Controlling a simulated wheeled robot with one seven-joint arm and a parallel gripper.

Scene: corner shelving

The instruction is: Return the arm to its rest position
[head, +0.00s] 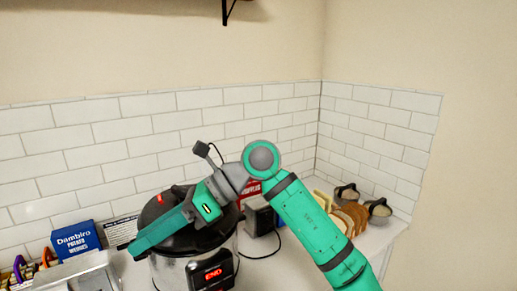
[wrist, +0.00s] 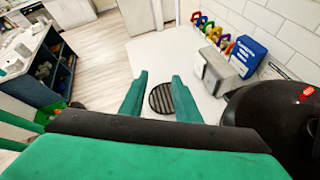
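My arm shows in the head view as green links with grey joints, bent at a raised elbow in front of the corner. My gripper (head: 138,250) points to the left and down, in front of a black-lidded steel cooker in that view. The wrist view shows my gripper (wrist: 160,88) with its two green fingers apart and nothing between them. A round black ribbed disc (wrist: 161,98) lies on the white counter beyond the fingertips.
The steel cooker (head: 172,274) is close to my gripper. A blue box (head: 77,241) and a silver appliance (head: 95,276) stand left. Bread slices (head: 350,214) lie right, near the tiled corner. A shelf bracket (head: 227,12) hangs above. Open floor (wrist: 115,60) lies beyond the counter.

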